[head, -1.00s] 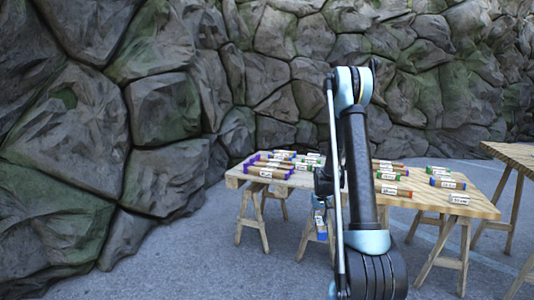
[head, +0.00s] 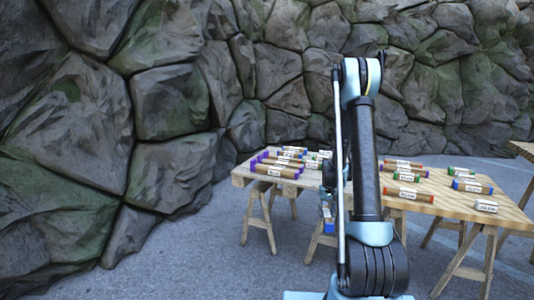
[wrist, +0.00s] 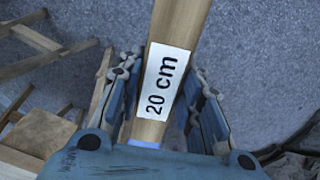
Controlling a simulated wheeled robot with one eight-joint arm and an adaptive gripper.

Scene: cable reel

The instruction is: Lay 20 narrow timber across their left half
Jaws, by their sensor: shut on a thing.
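My gripper (wrist: 165,75) is shut on a pale timber (wrist: 182,22) in the wrist view. The timber carries a white "20 cm" label and has a blue band at its near end. The timber runs away from me between the two fingers, and its far end is out of frame. In the head view my gripper is largely hidden behind my arm, in front of the long wooden table. A small blue part of what hangs there shows below the table edge; I cannot tell which part it is.
The trestle table (head: 430,205) bears purple-ended timbers (head: 275,171) at left and several labelled pieces at right, including a red-ended one (head: 408,193). A second table (head: 524,148) shows at the right edge. A rock wall (head: 180,100) stands behind and left. Grey floor is clear at lower left.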

